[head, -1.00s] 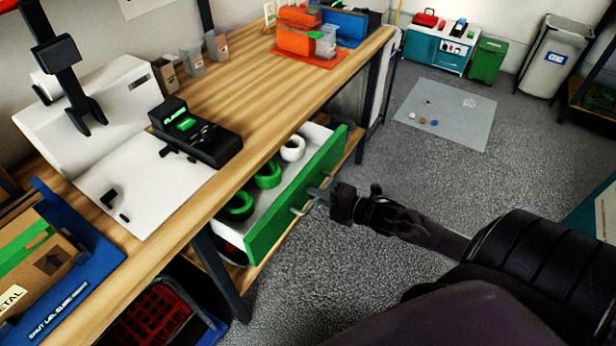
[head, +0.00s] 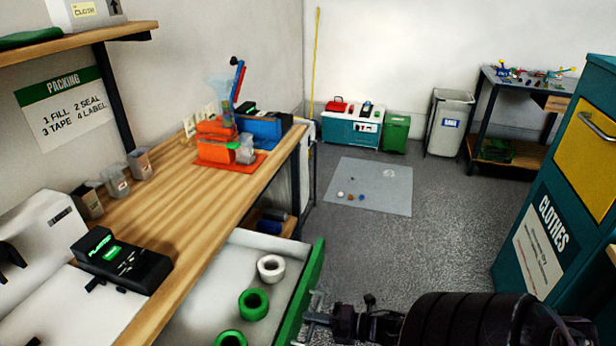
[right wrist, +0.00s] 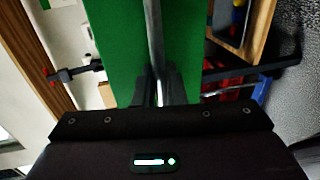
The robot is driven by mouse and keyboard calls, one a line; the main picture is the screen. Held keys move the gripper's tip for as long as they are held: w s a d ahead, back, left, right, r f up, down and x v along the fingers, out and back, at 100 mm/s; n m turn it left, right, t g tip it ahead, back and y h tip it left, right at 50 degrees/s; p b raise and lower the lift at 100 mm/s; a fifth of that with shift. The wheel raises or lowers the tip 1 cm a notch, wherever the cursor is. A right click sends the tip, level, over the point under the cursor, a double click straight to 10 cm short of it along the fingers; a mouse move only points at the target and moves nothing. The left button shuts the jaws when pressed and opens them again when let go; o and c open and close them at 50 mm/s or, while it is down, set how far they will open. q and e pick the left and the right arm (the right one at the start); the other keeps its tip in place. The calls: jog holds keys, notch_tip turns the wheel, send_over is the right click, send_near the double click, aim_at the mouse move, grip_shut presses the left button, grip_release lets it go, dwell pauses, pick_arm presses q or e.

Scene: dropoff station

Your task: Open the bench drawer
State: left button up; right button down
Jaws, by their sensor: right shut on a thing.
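The bench drawer (head: 222,275) stands pulled out from under the wooden bench, with its green front (head: 306,290) facing right. White and green tape rolls lie inside it. My right gripper (head: 312,312) is at the outer side of the green front, shut on the drawer handle. In the right wrist view the metal handle bar (right wrist: 154,40) runs up from between the fingers (right wrist: 153,88), alongside the green front (right wrist: 115,45). The left gripper is not in view.
The wooden bench (head: 215,190) carries a black device (head: 122,262), small bins and an orange station (head: 216,145). A teal clothes bin (head: 550,210) stands at right. A grey mat (head: 370,185) lies on open floor ahead.

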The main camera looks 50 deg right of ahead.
jog(key=shift+s, duration=0.1)
jog(key=c, duration=1.6)
grip_release()
jog(key=shift+c, duration=0.2)
jog(key=v, duration=0.7)
jog(key=shift+s+d, duration=0.15)
jog(key=shift+s, duration=0.2)
